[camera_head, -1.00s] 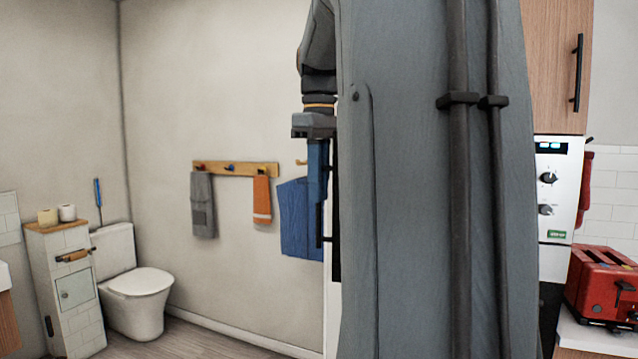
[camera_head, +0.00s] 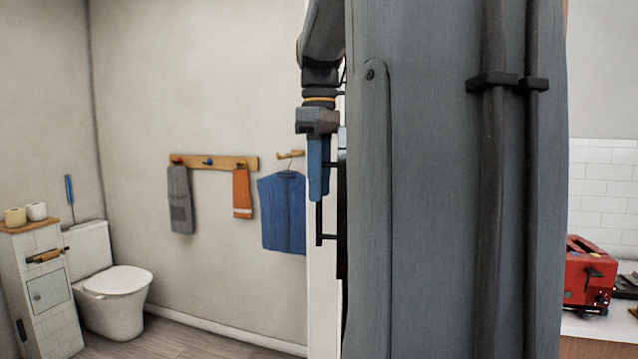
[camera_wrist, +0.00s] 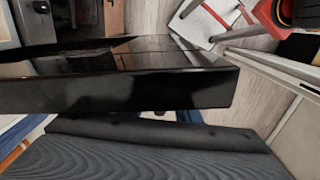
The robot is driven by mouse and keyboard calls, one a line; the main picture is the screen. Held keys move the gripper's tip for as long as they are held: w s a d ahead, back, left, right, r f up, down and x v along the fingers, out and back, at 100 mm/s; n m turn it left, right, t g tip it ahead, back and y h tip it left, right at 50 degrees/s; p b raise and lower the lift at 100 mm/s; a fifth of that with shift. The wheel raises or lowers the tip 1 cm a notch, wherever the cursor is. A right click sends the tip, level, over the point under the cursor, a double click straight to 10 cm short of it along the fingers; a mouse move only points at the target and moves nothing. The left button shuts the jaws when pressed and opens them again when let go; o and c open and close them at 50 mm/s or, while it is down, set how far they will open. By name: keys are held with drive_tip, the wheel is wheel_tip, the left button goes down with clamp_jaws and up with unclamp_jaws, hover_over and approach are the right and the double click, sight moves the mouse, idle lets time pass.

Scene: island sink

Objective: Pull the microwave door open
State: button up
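In the head view my gripper (camera_head: 318,190) points down at the left edge of my own column, its blue fingers beside a black bar handle (camera_head: 320,222). The handle sticks out to the left from a narrow dark strip, which looks like the microwave door (camera_head: 342,215) seen nearly edge-on. My column hides the rest of the microwave. In the wrist view a thick, glossy black slab, apparently the door (camera_wrist: 120,92), crosses the picture close to the camera. Only small bits of blue finger show below it. Whether the fingers touch the handle or door is unclear.
A red toaster (camera_head: 588,275) stands on a counter at the right. A toilet (camera_head: 115,295), a tiled cabinet (camera_head: 45,290), a towel rack (camera_head: 212,163) and a hanging blue shirt (camera_head: 282,212) are along the left walls. Floor shows at the lower left.

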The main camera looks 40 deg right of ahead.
wheel_tip(320, 180, up, 8)
drive_tip(key=shift+f+b, duration=0.1)
drive_tip(key=shift+b, duration=0.55)
idle(0.3)
drive_tip(key=w+a+f+m, duration=0.1)
drive_tip(key=w+a+f, duration=0.1)
drive_tip(key=a+f, duration=0.5)
drive_tip(key=w+a+f+m, duration=0.1)
drive_tip(key=w+a+f, duration=0.15)
drive_tip(key=f, duration=0.85)
drive_tip(key=w+a+f+m, duration=0.15)
drive_tip(key=a+f, duration=0.25)
drive_tip(key=f, duration=0.5)
drive_tip(key=s+a+f, duration=0.3)
drive_tip(key=a+f, duration=0.1)
drive_tip(key=f, duration=0.2)
drive_tip(key=s+a+f+m+t+b, duration=0.1)
drive_tip(key=s+a+f, duration=0.2)
drive_tip(key=f, duration=0.3)
drive_tip(key=s+a+f+m, duration=0.1)
drive_tip(key=s+a+f, duration=0.2)
drive_tip(key=a+f, duration=0.2)
drive_tip(key=shift+a+f+b, duration=0.3)
drive_tip(key=shift+a+f, duration=0.05)
drive_tip(key=shift+f, duration=0.6)
